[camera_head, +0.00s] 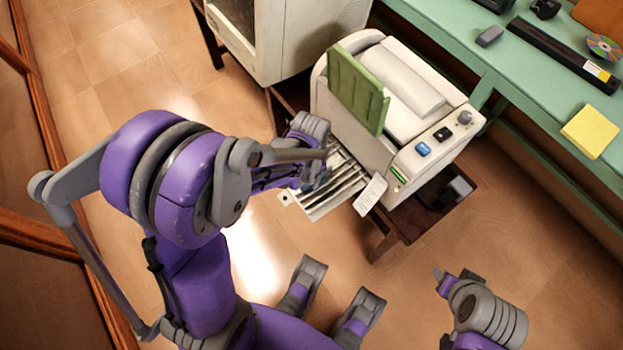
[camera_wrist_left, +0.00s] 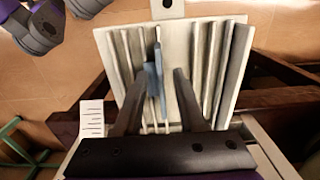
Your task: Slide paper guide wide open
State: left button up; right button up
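The paper guide (camera_wrist_left: 154,77) is a small blue-grey upright piece on the ribbed pale tray (camera_wrist_left: 108,40), left of its middle in the left wrist view. In the head view the tray (camera_head: 322,207) sticks out from the front of a white printer (camera_head: 400,105); I cannot make out the guide there. My left gripper (camera_wrist_left: 158,80) is over the tray with its fingers apart. The guide shows between them, close to the left finger; I cannot tell if they touch. In the head view my left gripper (camera_head: 318,175) hides part of the tray. My right gripper (camera_head: 455,275) appears open and empty, away from the printer.
The printer stands on a low brown table (camera_head: 410,222), with a green panel (camera_head: 357,90) upright on it. A printed white slip (camera_head: 370,194) hangs beside the tray. A green bench (camera_head: 520,75) runs along the right. A white cabinet (camera_head: 280,40) stands behind.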

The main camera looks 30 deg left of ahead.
pick_arm(q)
jog(key=shift+f, duration=1)
jog(key=shift+c, duration=0.2)
grip_shut()
jog(key=shift+d, duration=0.1)
dwell(0.5)
